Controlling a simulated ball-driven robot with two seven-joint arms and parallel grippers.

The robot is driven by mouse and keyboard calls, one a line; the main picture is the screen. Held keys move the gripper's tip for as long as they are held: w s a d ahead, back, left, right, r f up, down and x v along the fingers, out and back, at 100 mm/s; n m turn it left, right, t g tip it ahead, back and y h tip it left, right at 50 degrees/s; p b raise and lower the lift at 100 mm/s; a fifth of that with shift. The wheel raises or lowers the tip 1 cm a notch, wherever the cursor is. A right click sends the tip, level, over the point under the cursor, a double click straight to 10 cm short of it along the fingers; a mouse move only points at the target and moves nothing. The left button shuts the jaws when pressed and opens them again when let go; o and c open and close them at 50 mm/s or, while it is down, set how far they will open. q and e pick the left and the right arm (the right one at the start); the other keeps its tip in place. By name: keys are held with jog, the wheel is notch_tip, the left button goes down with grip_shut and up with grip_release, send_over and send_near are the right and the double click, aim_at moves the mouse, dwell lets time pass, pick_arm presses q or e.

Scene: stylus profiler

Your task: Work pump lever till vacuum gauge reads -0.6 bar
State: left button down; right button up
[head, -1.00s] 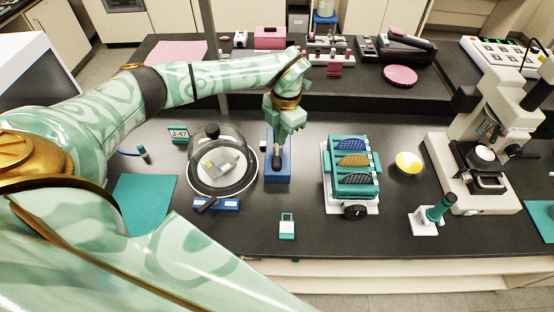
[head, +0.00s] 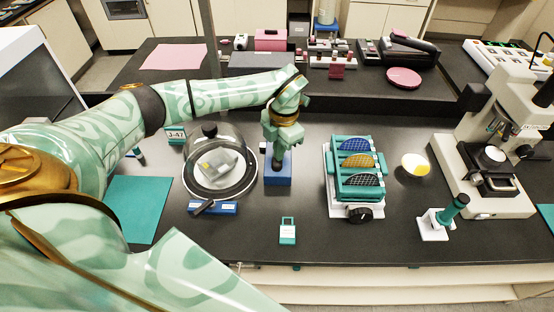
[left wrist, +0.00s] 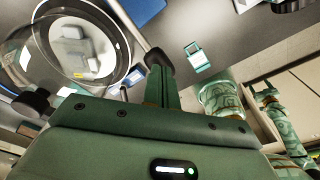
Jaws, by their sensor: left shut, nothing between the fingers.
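The pump is a blue block (head: 278,180) on the dark bench, right of the glass bell jar (head: 220,188). My left gripper (head: 277,162) is shut and points down at the pump's top, hiding most of its lever. In the left wrist view, my left fingers (left wrist: 166,92) reach toward a black knob or lever end (left wrist: 159,62); I cannot tell whether they touch. The bell jar also shows there (left wrist: 82,45), close beside the gripper. No gauge reading can be made out.
A blue plate with a black handle (head: 226,208) lies before the jar. A teal-and-white tag (head: 288,232) lies in front of the pump. A wafer rack (head: 345,205) stands to the right, then a yellow-white dish (head: 414,164) and a microscope (head: 452,165). A teal mat (head: 138,208) lies left.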

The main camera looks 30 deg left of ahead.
pick_arm(q)
notch_tip(320, 180, down, 4)
jog(key=shift+f+b, duration=0.2)
jog(key=shift+b, duration=0.9)
jog(key=shift+r, duration=0.1)
jog(key=w, duration=0.2)
jog(key=w+d+r, duration=0.1)
notch_tip(320, 180, up, 16)
jog(key=w, duration=0.1)
jog(key=shift+w+d, duration=0.25)
jog(key=shift+d, duration=0.05)
